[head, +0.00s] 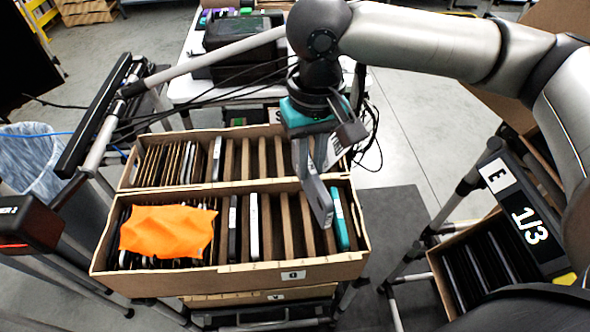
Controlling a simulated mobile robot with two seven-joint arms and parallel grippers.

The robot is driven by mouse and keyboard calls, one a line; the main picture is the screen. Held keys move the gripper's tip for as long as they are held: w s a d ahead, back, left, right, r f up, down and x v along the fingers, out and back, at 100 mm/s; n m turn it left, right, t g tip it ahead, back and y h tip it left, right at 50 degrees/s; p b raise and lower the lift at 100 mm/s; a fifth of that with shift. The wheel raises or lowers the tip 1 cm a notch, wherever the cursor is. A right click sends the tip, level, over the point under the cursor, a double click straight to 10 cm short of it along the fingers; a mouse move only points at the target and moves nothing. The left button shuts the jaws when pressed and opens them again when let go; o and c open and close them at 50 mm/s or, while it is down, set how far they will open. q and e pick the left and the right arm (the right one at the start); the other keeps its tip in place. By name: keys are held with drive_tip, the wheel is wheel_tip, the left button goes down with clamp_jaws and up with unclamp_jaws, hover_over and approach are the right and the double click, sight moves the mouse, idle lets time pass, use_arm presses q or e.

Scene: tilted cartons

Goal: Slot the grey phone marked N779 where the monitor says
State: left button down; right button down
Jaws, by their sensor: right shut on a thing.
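My right gripper (325,140) is shut on a grey phone (318,198) with a white label, its marking too small to read. The phone hangs on edge, tilted, over the right part of the front carton (190,283); I cannot tell whether its lower end is inside a slot. The carton has upright cardboard dividers, with a few phones standing between them, including a teal one (340,222) at the right. A thin black panel (95,115) at the left may be the monitor, seen edge-on; no screen text shows. My left gripper is not in view.
An orange cloth (168,231) covers the front carton's left slots. A second divided carton (127,178) stands behind. A cable and a white table (180,88) lie behind.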

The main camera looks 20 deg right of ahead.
drive_tip(key=shift+w+a+f+m+p, duration=0.2)
drive_tip(key=shift+w+f+m, duration=0.2)
drive_tip(key=shift+f, duration=2.45)
drive_tip(key=shift+w+a+f+m+p, duration=0.1)
drive_tip(key=shift+w+a+f+m, duration=0.35)
drive_tip(key=shift+f, duration=2.45)
drive_tip(key=shift+w+f+m+p, duration=0.1)
drive_tip(key=shift+w+f+m, duration=0.3)
drive_tip(key=shift+f, duration=2.45)
drive_tip(key=shift+s+f, duration=0.15)
drive_tip(key=shift+f, duration=0.15)
drive_tip(key=c, duration=0.8)
unclamp_jaws()
drive_tip(key=shift+o, duration=0.2)
wheel_tip(320, 180, up, 15)
drive_tip(key=p, duration=0.4)
